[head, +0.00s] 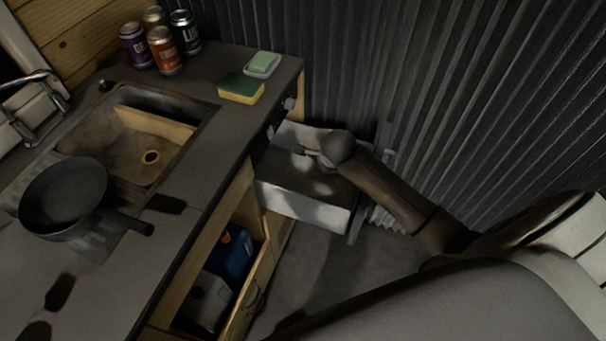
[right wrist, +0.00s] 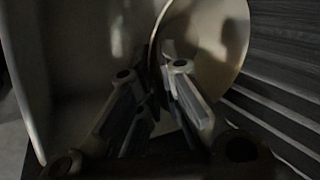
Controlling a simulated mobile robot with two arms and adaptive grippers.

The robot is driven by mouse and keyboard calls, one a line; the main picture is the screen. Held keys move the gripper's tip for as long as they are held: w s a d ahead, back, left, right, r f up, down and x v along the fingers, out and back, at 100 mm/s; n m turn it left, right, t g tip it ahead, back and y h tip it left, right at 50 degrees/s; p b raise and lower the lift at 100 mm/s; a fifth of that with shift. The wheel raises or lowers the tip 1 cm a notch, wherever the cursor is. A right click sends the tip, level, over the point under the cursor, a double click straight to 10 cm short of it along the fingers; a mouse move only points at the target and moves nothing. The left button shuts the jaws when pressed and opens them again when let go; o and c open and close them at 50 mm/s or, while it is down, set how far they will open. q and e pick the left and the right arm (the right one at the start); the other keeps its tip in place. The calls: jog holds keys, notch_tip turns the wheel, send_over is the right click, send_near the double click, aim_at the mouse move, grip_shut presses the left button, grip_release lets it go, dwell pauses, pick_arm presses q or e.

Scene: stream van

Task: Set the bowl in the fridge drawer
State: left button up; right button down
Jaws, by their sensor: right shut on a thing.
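The fridge drawer (head: 300,205) is a pulled-out white box at the end of the counter, against the corrugated wall. My right arm reaches over it from the right, and my right gripper (head: 308,152) is at its inner part. In the right wrist view the right gripper (right wrist: 158,88) is shut on the rim of a pale, round bowl (right wrist: 215,40). A pale drawer wall (right wrist: 60,60) shows to the left of the fingers. In the head view the bowl is hard to make out; whether it touches the drawer floor cannot be told. My left gripper is not in view.
The counter holds a sink (head: 150,150), a dark pan (head: 62,195), several cans (head: 165,52), a sponge (head: 241,88) and a soap dish (head: 262,66). An open lower cupboard (head: 215,285) stands left of the drawer. The corrugated wall (head: 430,90) borders the drawer's right side.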

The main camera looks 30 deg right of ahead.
notch_tip(320, 180, down, 10)
jog(key=shift+r+b, duration=0.1)
jog(key=shift+b, duration=0.35)
jog(key=shift+s, duration=0.1)
jog(key=shift+f, duration=0.6)
jog(key=c, duration=1.6)
grip_release()
jog(key=shift+r, duration=0.1)
